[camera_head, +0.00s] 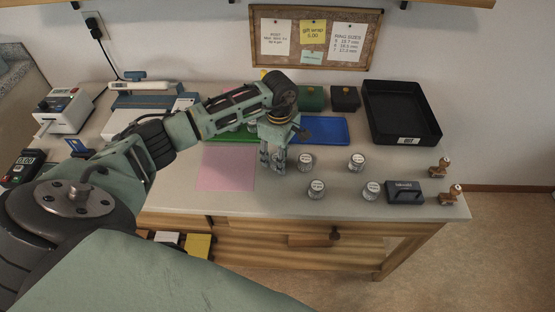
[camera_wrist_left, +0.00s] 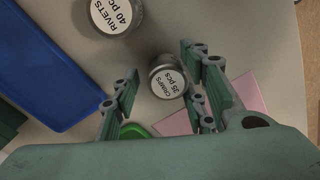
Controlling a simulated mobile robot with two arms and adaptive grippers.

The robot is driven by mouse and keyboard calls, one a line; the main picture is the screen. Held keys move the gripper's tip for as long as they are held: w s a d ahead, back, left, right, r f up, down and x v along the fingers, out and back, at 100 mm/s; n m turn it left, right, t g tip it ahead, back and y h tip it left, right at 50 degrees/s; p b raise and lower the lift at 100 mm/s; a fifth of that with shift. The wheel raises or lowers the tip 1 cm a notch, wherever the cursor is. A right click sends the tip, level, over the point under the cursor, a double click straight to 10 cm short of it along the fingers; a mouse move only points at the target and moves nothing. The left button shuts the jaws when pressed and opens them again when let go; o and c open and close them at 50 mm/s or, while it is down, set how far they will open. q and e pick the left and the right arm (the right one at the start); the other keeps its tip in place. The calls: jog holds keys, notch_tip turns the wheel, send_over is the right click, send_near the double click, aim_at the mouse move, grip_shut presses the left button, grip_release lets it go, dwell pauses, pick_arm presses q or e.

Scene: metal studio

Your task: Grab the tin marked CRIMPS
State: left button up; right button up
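The CRIMPS tin (camera_wrist_left: 168,83) is a small round tin with a white lid label reading "CRIMPS 25 pcs", seen from above in the left wrist view. My left gripper (camera_head: 272,163) points down at the table beside the pink sheet; it also shows in the left wrist view (camera_wrist_left: 163,97). It is open, its fingers on either side of the CRIMPS tin, with a gap visible on the left. Contact on the right cannot be told. In the head view my gripper seems to hide this tin. My right gripper is not in view.
A RIVETS tin (camera_wrist_left: 116,14) stands close by. Several similar tins, such as one at the front (camera_head: 316,188), stand to the right. A blue tray (camera_head: 325,129) lies behind, a pink sheet (camera_head: 226,170) to the left. A dark block (camera_head: 404,193) and stamps (camera_head: 438,168) stand near the right edge.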

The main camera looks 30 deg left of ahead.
pick_arm(q)
grip_shut()
jog(key=shift+r, duration=0.1)
